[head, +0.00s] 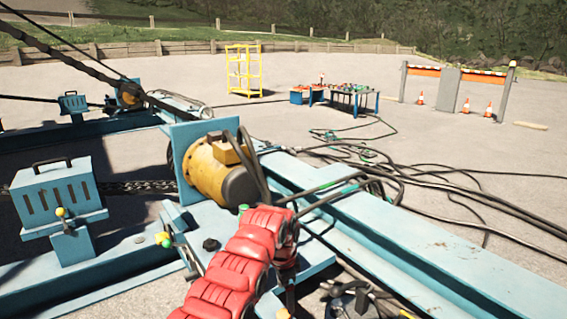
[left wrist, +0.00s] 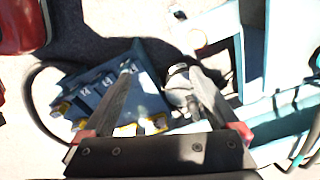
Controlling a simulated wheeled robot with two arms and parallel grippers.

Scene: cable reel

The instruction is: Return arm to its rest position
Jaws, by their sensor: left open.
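My left arm (head: 235,262) is red and segmented. It reaches up from the bottom middle of the head view, bends near the yellow motor and drops on its right side. My left gripper (head: 289,292) hangs at the lower end, small and partly hidden in the head view. In the left wrist view the two dark fingers of the left gripper (left wrist: 162,68) stand apart with nothing clearly held between them. Beyond them is a dark blue box (left wrist: 145,72) with yellow-marked parts, and a pale grey fitting shows near the right finger. My right gripper is not in view.
The yellow motor (head: 222,170) on the light-blue frame stands close to my arm. A long blue beam (head: 420,245) runs to the right, with loose black cables (head: 440,200) beyond it. A yellow rack (head: 243,70) and cluttered table (head: 352,98) stand far back on open paving.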

